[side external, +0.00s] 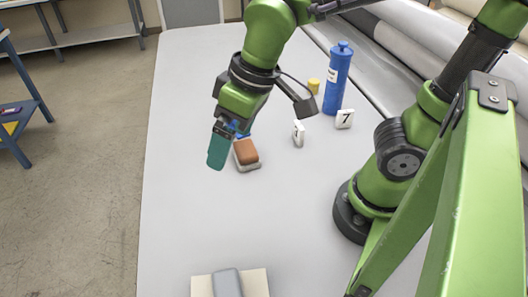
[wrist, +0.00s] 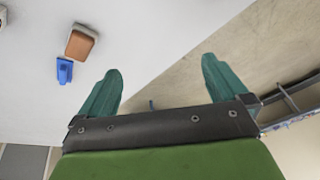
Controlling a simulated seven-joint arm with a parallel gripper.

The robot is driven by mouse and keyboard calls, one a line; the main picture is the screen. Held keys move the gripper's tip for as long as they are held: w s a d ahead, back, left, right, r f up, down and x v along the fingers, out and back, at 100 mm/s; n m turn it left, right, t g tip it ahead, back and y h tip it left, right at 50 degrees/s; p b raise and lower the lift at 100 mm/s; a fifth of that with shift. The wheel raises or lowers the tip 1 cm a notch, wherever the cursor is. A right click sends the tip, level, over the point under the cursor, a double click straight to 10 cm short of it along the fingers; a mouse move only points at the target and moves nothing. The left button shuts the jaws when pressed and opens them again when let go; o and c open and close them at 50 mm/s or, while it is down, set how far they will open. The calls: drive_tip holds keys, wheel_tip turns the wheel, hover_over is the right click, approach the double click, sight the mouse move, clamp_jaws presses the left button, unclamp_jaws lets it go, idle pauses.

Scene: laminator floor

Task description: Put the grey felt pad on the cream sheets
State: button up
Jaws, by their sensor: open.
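A grey pad-like block with rounded edges (side external: 228,283) lies on the cream sheets (side external: 258,280) at the bottom of the side view, which cuts both off. My gripper (side external: 217,152) is well away from them, in the air by the left of a brown block. In the wrist view its two teal fingers (wrist: 160,85) are wide apart with nothing between them. The grey block and cream sheets do not show in the wrist view.
The brown block (side external: 246,152) sits on a pale base, with a small blue object (wrist: 64,70) beside it. A blue bottle (side external: 337,78), a yellow object (side external: 313,85) and white number tags (side external: 345,119) stand farther back. The table's middle front is clear.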

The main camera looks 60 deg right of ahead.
drive_tip(key=d+r+m+t, duration=0.2)
drive_tip(key=d+m+t, duration=0.2)
drive_tip(key=d, duration=0.9)
drive_tip(key=shift+s+m, duration=0.45)
drive_tip(key=shift+m, duration=0.65)
